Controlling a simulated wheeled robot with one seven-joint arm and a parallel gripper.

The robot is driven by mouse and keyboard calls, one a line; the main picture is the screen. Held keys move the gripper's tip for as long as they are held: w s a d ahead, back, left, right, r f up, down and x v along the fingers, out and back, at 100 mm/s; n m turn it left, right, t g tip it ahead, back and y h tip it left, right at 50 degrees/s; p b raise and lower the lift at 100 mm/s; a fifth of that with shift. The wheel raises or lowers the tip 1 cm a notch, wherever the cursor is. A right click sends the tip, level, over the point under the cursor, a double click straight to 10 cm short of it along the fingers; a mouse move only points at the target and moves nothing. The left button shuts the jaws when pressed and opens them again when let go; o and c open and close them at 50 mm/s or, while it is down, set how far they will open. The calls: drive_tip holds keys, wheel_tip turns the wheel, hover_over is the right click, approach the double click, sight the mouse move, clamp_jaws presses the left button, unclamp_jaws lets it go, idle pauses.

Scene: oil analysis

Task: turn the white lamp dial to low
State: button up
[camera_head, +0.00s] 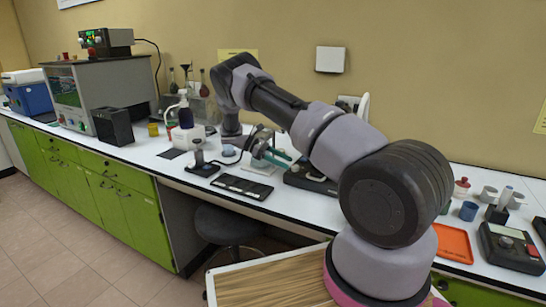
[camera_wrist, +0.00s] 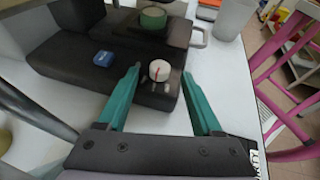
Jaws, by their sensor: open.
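The white dial (camera_wrist: 159,70) with a red pointer line sits on the front of a black lamp unit (camera_wrist: 70,50) in the wrist view. My gripper (camera_wrist: 161,76) is open, with one teal finger on each side of the dial; I cannot tell whether either finger touches it. The dial's setting marks are too small to read. A blue switch (camera_wrist: 103,58) and a round green-topped part (camera_wrist: 153,18) are on the same unit. In the head view, my gripper (camera_head: 278,158) is low over the bench, and the dial cannot be made out.
A clear cup (camera_wrist: 233,18) stands beyond the unit. On the white bench, a black slotted tray (camera_head: 242,187) lies in front of my gripper, and a small black device (camera_head: 203,168) stands to its left. An orange tray (camera_head: 453,243) and cups are at the right.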

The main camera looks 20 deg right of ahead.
drive_tip(key=v, duration=0.7)
drive_tip(key=shift+a, duration=0.2)
drive_tip(key=shift+w+r, duration=0.1)
drive_tip(key=shift+w, duration=0.05)
